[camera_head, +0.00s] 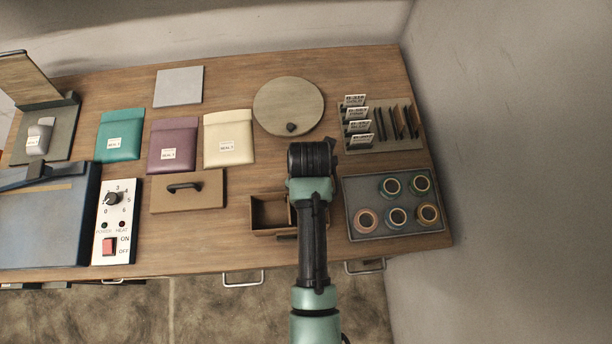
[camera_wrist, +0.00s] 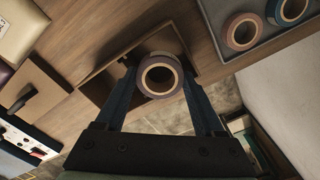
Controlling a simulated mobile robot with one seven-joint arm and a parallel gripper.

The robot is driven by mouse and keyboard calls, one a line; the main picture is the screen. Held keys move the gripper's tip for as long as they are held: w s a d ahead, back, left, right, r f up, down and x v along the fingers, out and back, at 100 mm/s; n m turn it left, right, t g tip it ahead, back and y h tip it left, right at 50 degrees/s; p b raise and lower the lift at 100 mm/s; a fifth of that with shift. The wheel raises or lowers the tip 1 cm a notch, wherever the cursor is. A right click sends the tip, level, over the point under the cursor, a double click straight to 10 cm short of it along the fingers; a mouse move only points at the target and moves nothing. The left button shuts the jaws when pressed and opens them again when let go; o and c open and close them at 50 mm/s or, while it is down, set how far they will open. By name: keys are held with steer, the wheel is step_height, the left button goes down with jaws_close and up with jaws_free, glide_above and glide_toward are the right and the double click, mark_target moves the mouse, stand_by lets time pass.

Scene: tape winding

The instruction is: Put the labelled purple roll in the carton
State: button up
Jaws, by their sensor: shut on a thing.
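In the wrist view a dull purple roll (camera_wrist: 163,55) with a tan core sits between the fingertips of my gripper (camera_wrist: 160,74), which is shut on it. No label shows on the side I see. An open brown box (camera_head: 271,232), which I take for the carton, stands near the table's front, partly behind my arm in the head view. In the wrist view the box (camera_wrist: 113,58) lies below and behind the roll. The roll is over or just inside it; the exact height is unclear. My wrist hides the fingers and roll in the head view.
A grey tray (camera_head: 378,233) of several rolls stands right of the box, with a card rack (camera_head: 402,146) behind it. A brown lid with a handle (camera_head: 205,203) lies left. Labelled pouches and a round disc (camera_head: 285,98) lie behind. A wall bounds the right.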

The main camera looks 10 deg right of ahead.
steer(key=shift+f, duration=2.15)
steer(key=shift+f, duration=0.65)
steer(key=o, duration=1)
steer(key=shift+o, duration=0.2)
steer(key=shift+r, duration=0.15)
